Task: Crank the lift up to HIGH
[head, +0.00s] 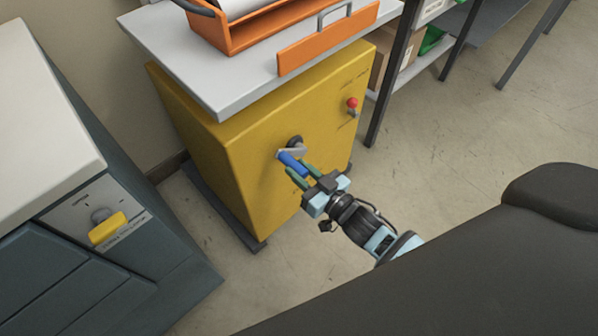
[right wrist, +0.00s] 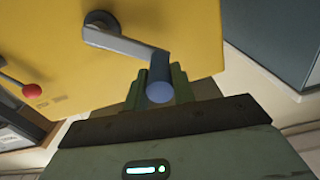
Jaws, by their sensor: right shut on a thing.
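The lift is a yellow cabinet (head: 235,150) with a grey top plate (head: 190,60). Its crank has a dark hub, a short grey arm (head: 291,152) and a blue handle (head: 291,163) on the front face. My right gripper (head: 303,177) is at the crank, its green fingers shut on the blue handle. In the right wrist view the blue handle (right wrist: 159,82) sits between the fingers, and the grey crank arm (right wrist: 125,42) runs up left to the hub. A red-knobbed lever (head: 352,104) is on the cabinet's right; the labels are too small to read. My left gripper is not in view.
An orange tray (head: 225,38) with a white roll and an orange panel (head: 325,40) with a grey handle sit on the lift top. A dark grey machine (head: 110,240) with a yellow knob (head: 108,228) stands at left. Shelving is at back right; the floor at right is clear.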

